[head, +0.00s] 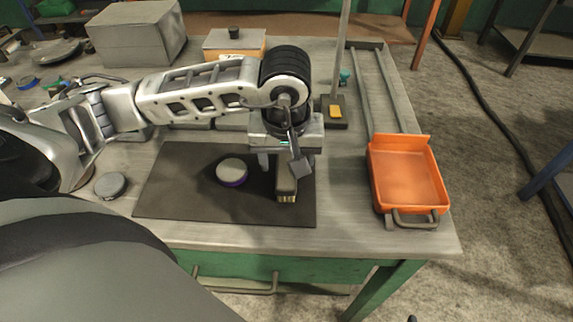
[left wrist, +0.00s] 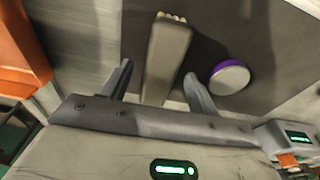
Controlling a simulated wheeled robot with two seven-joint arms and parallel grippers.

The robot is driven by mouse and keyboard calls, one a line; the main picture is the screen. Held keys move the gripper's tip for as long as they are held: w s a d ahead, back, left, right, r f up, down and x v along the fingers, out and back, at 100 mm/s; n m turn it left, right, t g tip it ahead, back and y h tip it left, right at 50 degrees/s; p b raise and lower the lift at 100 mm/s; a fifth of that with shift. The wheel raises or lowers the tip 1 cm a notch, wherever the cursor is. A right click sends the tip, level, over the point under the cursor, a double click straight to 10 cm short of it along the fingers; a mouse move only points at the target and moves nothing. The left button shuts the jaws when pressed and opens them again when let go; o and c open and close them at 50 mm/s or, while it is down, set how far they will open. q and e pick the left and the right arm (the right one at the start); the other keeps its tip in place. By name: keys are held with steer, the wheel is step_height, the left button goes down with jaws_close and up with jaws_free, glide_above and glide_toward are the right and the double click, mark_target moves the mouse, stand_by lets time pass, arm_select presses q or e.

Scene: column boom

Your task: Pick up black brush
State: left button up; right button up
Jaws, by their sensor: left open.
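The brush (head: 287,186), a dark block with pale bristles at one end, lies on the dark mat (head: 175,195) near its right side. It also shows in the left wrist view (left wrist: 166,52), running lengthwise between the two fingers. My left gripper (head: 281,165) is open and points down over the brush. In the left wrist view my left gripper (left wrist: 158,72) has a finger on each side of the brush, with gaps visible. The gripper partly hides the brush in the head view. My right gripper is not in view.
A round purple-rimmed disc (head: 231,172) lies on the mat left of the brush. An orange tray (head: 408,178) stands at the table's right edge. A post on a dark base (head: 335,120) stands behind. A grey round piece (head: 110,185) lies left of the mat.

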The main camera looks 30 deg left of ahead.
arm_select(q)
steer(key=shift+w+f, duration=0.15)
steer(key=shift+f, duration=0.65)
steer(key=c, duration=1.1)
steer(key=shift+r, duration=0.15)
